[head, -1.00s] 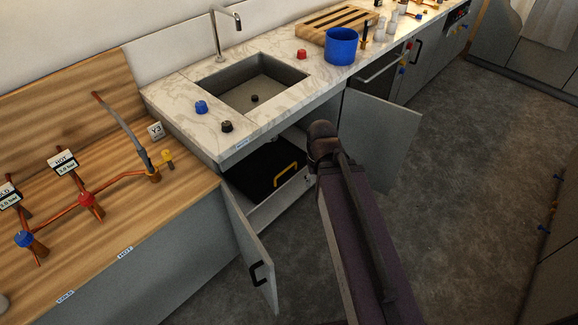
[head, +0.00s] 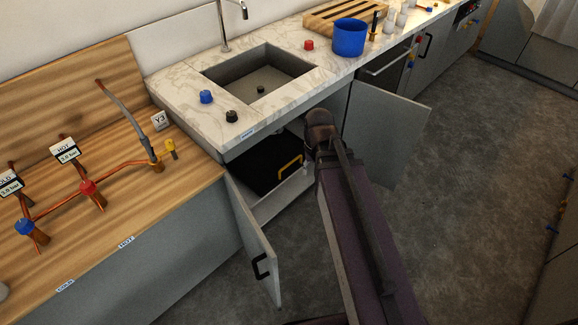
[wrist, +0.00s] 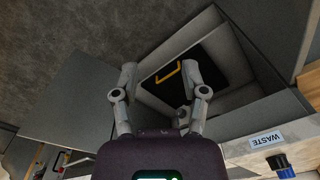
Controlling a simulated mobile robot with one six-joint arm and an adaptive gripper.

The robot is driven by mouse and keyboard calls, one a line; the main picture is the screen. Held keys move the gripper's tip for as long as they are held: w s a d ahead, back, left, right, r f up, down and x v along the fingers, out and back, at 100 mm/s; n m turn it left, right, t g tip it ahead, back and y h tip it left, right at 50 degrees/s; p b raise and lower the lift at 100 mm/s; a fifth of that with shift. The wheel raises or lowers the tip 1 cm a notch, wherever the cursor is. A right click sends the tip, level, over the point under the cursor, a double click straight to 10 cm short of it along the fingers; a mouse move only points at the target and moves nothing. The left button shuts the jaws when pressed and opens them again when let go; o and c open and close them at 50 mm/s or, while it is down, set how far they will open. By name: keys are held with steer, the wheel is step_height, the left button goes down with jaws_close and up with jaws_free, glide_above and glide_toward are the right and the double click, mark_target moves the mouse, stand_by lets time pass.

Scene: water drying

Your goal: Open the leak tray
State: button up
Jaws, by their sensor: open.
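The leak tray looks like a black panel (head: 258,172) with a yellow handle (head: 290,166), low inside the open cabinet under the sink. In the wrist view the black panel (wrist: 212,71) and yellow handle (wrist: 166,75) show beyond my fingers. My gripper (wrist: 160,76) is open, one finger on each side of the handle in that picture. The handle appears farther away than the fingertips, and I see no contact. In the head view my arm's dark end hides most of the gripper.
The left cabinet door (head: 256,238) and right cabinet door (head: 385,130) stand open around the cabinet. The marble counter (head: 190,80) with the sink lies above it. A blue pot (head: 349,39) stands on the counter. The grey floor (head: 470,190) is clear at right.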

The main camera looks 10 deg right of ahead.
mark_target(289, 164)
steer(key=w+f+m+t+y+b, duration=0.1)
steer(key=w+f+m+b, duration=0.9)
steer(key=w+f+b, duration=2.6)
steer(key=w+f, duration=0.1)
steer(key=w, duration=0.3)
steer(key=shift+w+d+t, duration=0.15)
steer(key=shift+w+t, duration=0.15)
steer(key=shift+w, duration=0.05)
steer(key=shift+w+a+f+b, duration=0.15)
steer(key=shift+w+f+b, duration=0.05)
steer(key=shift+f+b, duration=1.05)
steer(key=shift+w+a+f+b, duration=0.15)
steer(key=shift+f+b, duration=1.05)
steer(key=shift+b, duration=0.05)
steer(key=shift+w+a+f+b, duration=0.15)
steer(key=shift+w+f+b, duration=0.05)
steer(key=shift+f+b, duration=1.05)
